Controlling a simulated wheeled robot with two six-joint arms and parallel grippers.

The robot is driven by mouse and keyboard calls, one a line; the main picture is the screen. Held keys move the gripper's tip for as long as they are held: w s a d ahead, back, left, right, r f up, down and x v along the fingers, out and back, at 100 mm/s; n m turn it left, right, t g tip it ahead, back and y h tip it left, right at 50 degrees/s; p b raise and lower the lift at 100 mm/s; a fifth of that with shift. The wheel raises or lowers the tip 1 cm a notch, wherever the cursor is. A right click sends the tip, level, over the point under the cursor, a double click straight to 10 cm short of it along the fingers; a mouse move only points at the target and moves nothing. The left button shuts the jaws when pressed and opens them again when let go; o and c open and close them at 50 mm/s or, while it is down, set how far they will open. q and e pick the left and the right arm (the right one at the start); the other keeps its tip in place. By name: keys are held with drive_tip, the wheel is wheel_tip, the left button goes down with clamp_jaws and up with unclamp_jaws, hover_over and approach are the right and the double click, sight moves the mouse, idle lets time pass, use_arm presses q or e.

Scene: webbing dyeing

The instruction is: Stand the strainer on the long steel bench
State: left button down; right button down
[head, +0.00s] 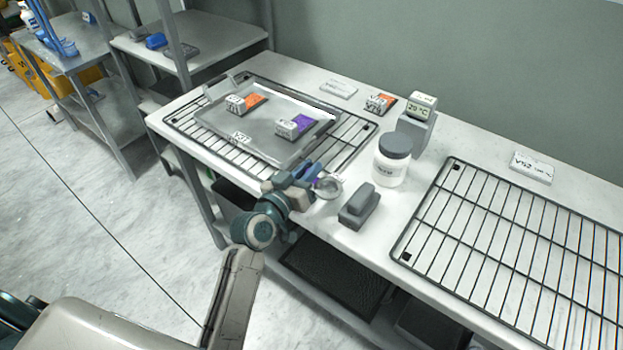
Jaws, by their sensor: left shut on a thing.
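My left gripper (314,177) is at the front edge of the long bench (298,222), in front of the grey tray. It is shut on a small round metallic thing (329,188), which looks like the strainer. The fingers hide part of it. I cannot tell whether it touches the bench top or is held just above it. My right gripper is not in view.
A grey tray (214,118) with labelled blocks lies on a wire rack. Right of my gripper stand a dark grey block (358,208), a white jar (391,168) and a grey display unit (415,128). Another wire rack (500,250) fills the right; shelving (190,45) stands behind left.

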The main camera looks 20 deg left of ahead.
use_arm(q)
drive_tip(key=shift+f, duration=1.4)
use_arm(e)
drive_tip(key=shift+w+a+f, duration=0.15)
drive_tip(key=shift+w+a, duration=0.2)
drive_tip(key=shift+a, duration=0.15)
use_arm(q)
drive_tip(key=c, duration=1.4)
unclamp_jaws()
drive_tip(key=shift+o, duration=0.2)
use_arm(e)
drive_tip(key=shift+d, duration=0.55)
